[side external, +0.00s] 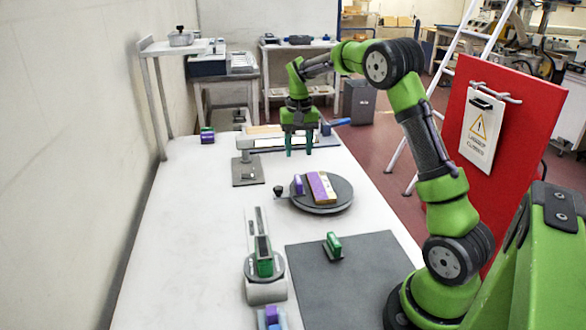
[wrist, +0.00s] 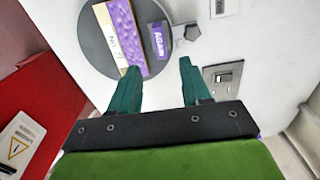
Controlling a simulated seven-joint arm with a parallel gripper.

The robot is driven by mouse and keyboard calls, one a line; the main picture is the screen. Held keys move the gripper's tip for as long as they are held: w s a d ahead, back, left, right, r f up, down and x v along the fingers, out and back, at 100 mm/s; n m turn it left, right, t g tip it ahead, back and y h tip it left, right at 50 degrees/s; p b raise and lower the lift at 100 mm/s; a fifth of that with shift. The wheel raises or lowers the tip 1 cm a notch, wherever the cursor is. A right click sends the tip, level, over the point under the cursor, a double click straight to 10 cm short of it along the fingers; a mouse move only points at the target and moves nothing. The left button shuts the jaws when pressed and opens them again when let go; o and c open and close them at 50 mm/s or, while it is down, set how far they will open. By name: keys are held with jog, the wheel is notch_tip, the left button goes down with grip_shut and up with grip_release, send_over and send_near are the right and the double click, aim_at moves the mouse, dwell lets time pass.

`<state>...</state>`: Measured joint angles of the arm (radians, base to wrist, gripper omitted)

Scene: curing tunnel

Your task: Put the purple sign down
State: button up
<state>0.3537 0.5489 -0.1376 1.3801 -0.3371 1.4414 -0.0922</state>
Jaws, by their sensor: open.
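A small purple sign (side external: 298,185) sits at the left edge of the dark round turntable (side external: 340,206) and looks upright in the side view. In the wrist view the purple sign (wrist: 158,41) shows the word AGAIN, near the turntable rim (wrist: 97,54). A purple and tan board (side external: 322,188) lies on the turntable beside it; it also shows in the wrist view (wrist: 122,38). My gripper (side external: 299,153) is open and empty, above the table beyond the turntable. In the wrist view my gripper's fingers (wrist: 157,66) are apart, with nothing between them.
A dark knob (side external: 278,191) stands at the turntable's left. A grey plate with a post (side external: 248,174) lies farther left. A green block (side external: 333,245) stands on a dark mat (side external: 365,275) nearer the camera.

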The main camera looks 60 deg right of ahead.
jog(key=s+a+r+n+t, duration=0.25)
jog(key=s+a+r, duration=0.35)
jog(key=a+r, duration=0.5)
jog(key=s+a+f+n+t+y, duration=0.2)
jog(key=s+a+n+t, duration=0.1)
jog(key=s+a, duration=1)
jog(key=shift+s+t, duration=0.65)
jog(key=shift+t, duration=0.2)
